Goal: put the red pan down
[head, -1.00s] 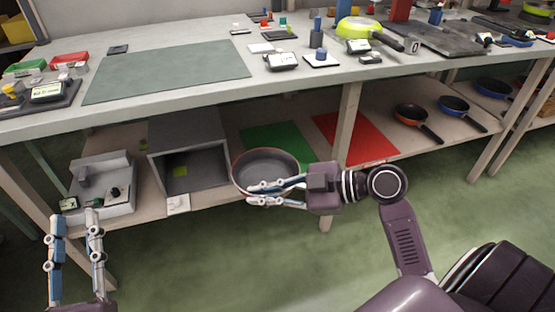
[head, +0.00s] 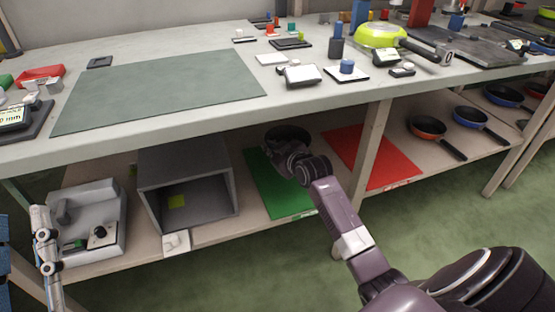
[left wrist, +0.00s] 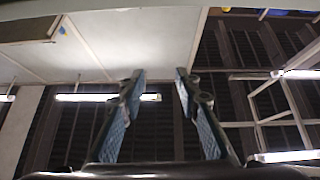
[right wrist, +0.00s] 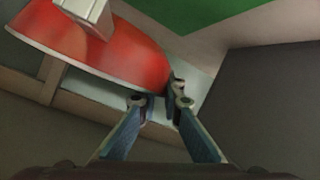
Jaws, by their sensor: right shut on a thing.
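The red pan shows in the right wrist view (right wrist: 120,50) as a curved red outer side at the upper left. In the head view only part of its dark round inside (head: 287,133) shows, above the green mat on the lower shelf. My right gripper (right wrist: 159,100) is shut on the pan's edge, under the tabletop; in the head view my wrist hides its fingers. Whether the pan touches the mat cannot be told. The green mat (head: 268,188) lies left of a red mat (head: 372,158). My left gripper (left wrist: 160,75) is open and empty, at the head view's left edge.
A grey open box (head: 228,185) stands left of the green mat, with a white machine (head: 88,222) beyond it. A table leg (head: 362,150) stands close right of my right arm. Orange (head: 428,126) and blue (head: 470,116) pans lie farther right on the shelf.

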